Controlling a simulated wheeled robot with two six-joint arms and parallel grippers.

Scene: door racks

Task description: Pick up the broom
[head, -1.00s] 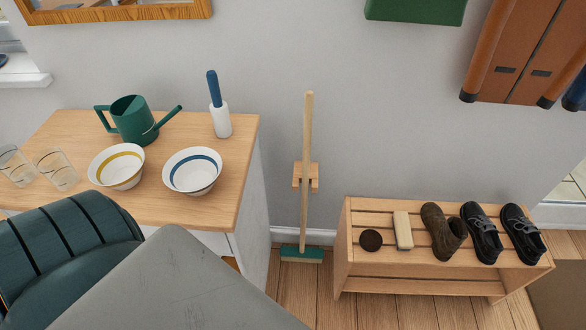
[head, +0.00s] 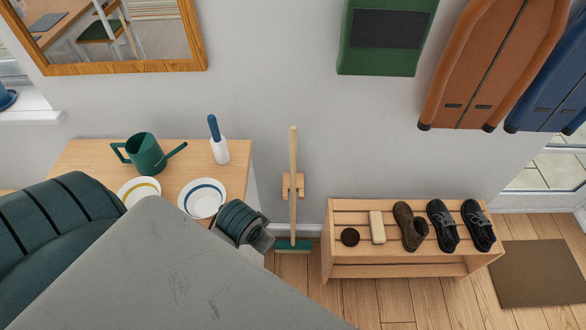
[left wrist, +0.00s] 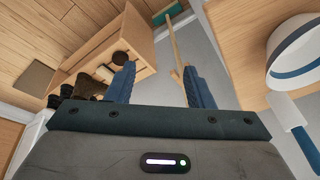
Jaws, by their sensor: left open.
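The broom (head: 294,200) stands upright against the wall, its pale wooden handle in a small wooden wall holder (head: 287,186) and its green head (head: 292,246) at the floor. In the left wrist view the broom handle (left wrist: 173,45) runs down from the green head (left wrist: 168,12) to near the right-hand finger. My left gripper (left wrist: 158,80) is open with two blue fingers and nothing between them. In the head view my left wrist is left of the broom, apart from it; its fingers are hidden there. My right gripper is not in view.
A wooden cabinet (head: 90,155) with bowls, a green watering can (head: 147,154) and a blue-handled roller (head: 219,142) stands left of the broom. A green box (head: 385,62) hangs above.

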